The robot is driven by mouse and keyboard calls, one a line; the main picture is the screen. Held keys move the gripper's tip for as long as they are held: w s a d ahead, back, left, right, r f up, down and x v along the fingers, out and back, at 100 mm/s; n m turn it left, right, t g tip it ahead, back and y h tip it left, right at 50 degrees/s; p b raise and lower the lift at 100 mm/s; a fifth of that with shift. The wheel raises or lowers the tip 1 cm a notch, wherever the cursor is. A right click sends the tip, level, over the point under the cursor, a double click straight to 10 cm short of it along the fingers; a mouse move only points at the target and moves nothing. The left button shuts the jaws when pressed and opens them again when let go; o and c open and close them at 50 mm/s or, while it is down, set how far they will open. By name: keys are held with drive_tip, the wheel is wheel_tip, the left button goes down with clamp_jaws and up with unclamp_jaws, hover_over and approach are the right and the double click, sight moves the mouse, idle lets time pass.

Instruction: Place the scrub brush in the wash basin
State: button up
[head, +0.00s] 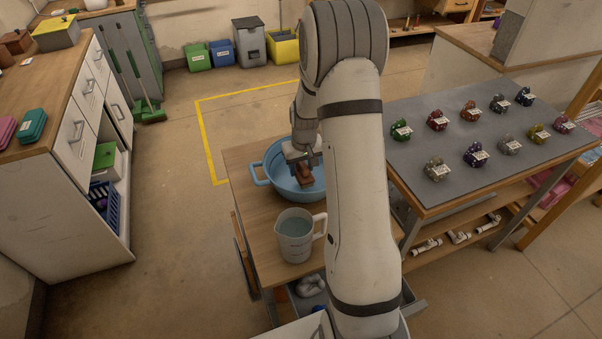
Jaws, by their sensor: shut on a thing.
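The wash basin (261,182) is a round blue tub with side handles on a small wooden table. My gripper (304,167) is over the basin's opening and is shut on the scrub brush (305,177), a small brown block. The brush shows against the inside of the basin. I cannot tell whether it touches the basin floor. My arm hides the right side of the basin.
A white measuring jug (295,238) stands on the wooden table (247,218) in front of the basin. A grey-topped bench (457,116) with several small tagged items is at the right. A white cabinet (62,190) stands at the left, with open floor between.

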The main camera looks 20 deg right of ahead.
sight(302, 175)
drive_tip(key=shift+s+f, duration=0.1)
drive_tip(key=shift+f, duration=1.8)
drive_tip(key=o, duration=1)
drive_tip(key=shift+o, duration=0.2)
drive_tip(key=shift+r, duration=0.1)
drive_tip(key=r, duration=0.3)
drive_tip(key=s+r, duration=0.1)
drive_tip(key=r, duration=0.7)
drive_tip(key=shift+s+r+b, duration=0.15)
drive_tip(key=shift+r+b, duration=0.1)
drive_tip(key=shift+b, duration=0.1)
drive_tip(key=s+a+r, duration=0.3)
drive_tip(key=s+r, duration=0.1)
drive_tip(key=s, duration=0.4)
drive_tip(key=s+a+r+t, duration=0.1)
drive_tip(key=s+a+r, duration=0.3)
drive_tip(key=s, duration=0.5)
drive_tip(key=s+a+r, duration=0.3)
drive_tip(key=s+r, duration=0.3)
drive_tip(key=s, duration=0.2)
drive_tip(key=shift+s+a+t, duration=0.3)
